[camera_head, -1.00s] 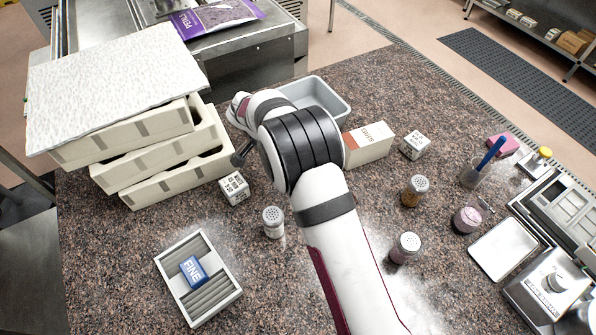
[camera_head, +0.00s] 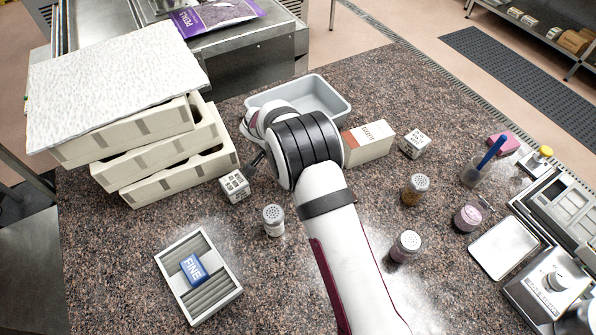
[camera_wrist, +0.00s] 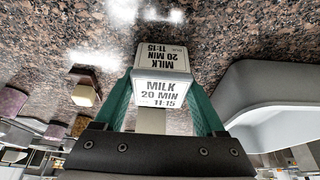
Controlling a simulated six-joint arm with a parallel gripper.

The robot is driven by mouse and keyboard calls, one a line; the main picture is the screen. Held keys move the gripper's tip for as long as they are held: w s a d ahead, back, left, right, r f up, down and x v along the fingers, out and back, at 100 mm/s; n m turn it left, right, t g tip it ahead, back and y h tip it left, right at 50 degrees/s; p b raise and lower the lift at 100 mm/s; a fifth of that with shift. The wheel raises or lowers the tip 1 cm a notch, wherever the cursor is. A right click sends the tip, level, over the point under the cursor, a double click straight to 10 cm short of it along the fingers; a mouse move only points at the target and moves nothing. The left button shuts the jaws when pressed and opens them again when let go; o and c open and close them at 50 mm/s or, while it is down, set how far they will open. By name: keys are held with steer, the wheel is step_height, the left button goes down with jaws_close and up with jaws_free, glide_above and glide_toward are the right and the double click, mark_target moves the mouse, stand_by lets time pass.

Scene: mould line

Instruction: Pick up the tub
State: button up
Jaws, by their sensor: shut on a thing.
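The tub (camera_head: 340,104) is a grey, open, rectangular container on the speckled counter, beyond my arm. My wrist covers part of its near left side. In the wrist view its wall (camera_wrist: 270,112) is at the right, apart from my fingers. My gripper (camera_wrist: 163,90) has green fingers shut on a small white cube (camera_wrist: 160,88) lettered "MILK 20 MIN 11:15". The tub is not between them. In the head view a lettered cube (camera_head: 234,186) is just left of my wrist; I cannot tell for certain that it is the held one. My fingertips are hidden there.
Cream moulds (camera_head: 165,160) are stacked at the left under a white slab (camera_head: 110,85). A carton (camera_head: 370,141) stands close right of the tub. A white-capped shaker (camera_head: 273,221) and a tray (camera_head: 222,290) with a blue "FINE" block are nearer. Another lettered cube (camera_head: 415,144) stands farther right.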

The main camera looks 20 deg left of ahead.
steer(key=shift+r, duration=0.55)
step_height(320, 180, up, 3)
steer(key=shift+f, duration=0.1)
steer(key=d+r, duration=0.7)
steer(key=d, duration=0.4)
steer(key=w+a+r+n+t+y, duration=0.1)
steer(key=w+r+n+y, duration=0.1)
steer(key=w+r+n, duration=0.35)
steer(key=w+a+r+n+y, duration=0.2)
steer(key=w+r+n+y, duration=0.1)
steer(key=w+n, duration=0.45)
steer(key=a+f+n, duration=0.1)
steer(key=a+f, duration=0.9)
steer(key=a, duration=0.1)
steer(key=shift+w+a+f, duration=0.25)
steer(key=shift+a+f, duration=0.05)
steer(key=shift+f, duration=0.2)
steer(key=shift+f, duration=0.35)
